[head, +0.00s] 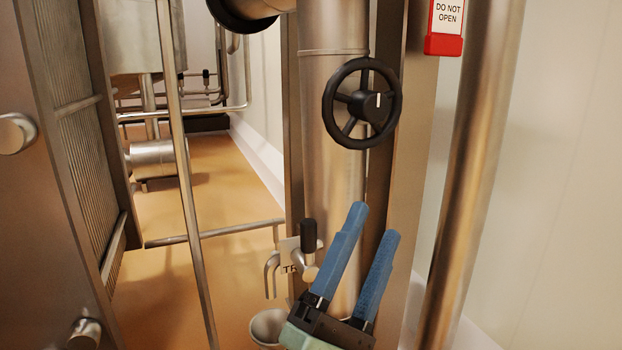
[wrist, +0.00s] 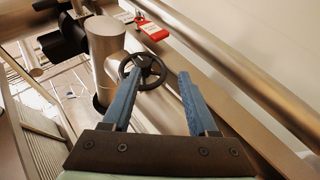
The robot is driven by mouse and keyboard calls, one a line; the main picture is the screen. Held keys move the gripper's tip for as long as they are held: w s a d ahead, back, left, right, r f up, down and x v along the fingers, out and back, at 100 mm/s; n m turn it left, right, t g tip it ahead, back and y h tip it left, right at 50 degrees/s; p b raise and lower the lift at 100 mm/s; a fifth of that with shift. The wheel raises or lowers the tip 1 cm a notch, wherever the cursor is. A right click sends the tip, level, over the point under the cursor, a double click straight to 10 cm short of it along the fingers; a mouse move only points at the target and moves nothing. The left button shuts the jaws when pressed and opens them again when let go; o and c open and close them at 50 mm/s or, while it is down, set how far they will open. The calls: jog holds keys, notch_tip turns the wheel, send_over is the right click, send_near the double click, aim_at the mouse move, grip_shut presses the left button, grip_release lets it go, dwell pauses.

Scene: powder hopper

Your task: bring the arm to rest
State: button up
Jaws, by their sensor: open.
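My gripper (head: 377,222) is at the lower middle of the head view, its two blue fingers pointing up and apart. It is open, with nothing between the fingers. It stands in front of a vertical steel pipe (head: 333,190), below a black handwheel (head: 362,103) with a white mark on its hub. In the wrist view my gripper (wrist: 156,80) spreads its fingers at the middle, and the handwheel (wrist: 143,71) shows beyond and between the fingertips. I cannot tell how far off the wheel is, but the head view shows the fingers below its rim.
Left of my gripper are a small black-handled valve (head: 308,240), a partly hidden label plate and a steel bowl (head: 268,326). A red "DO NOT OPEN" tag (head: 445,28) hangs at upper right, near a thick pipe (head: 478,150). Rails and a cabinet stand left; floor (head: 225,190) shows beyond.

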notch_tip(320, 180, up, 16)
jog(key=s+d+m+y+p, duration=0.1)
jog(key=s+m+y+p, duration=0.15)
jog(key=m+p, duration=0.7)
jog(key=s+a+r+m+t+y+p, duration=0.1)
jog(key=s+a+r+m+t+y, duration=0.25)
jog(key=r+y, duration=0.4)
jog(key=s+a+r+m+t+y+p, duration=0.1)
jog(key=s+a+r+m+t+y, duration=0.3)
jog(key=r, duration=0.6)
notch_tip(320, 180, up, 36)
jog(key=w+g+p, duration=0.1)
jog(key=p, duration=3.6)
jog(key=shift+d+r+n+g+y, duration=0.2)
jog(key=shift+d+n+g+y, duration=0.1)
jog(key=shift+d+g, duration=0.05)
jog(key=shift+w, duration=0.1)
jog(key=shift+c, duration=0.7)
jog(key=shift+f, duration=0.1)
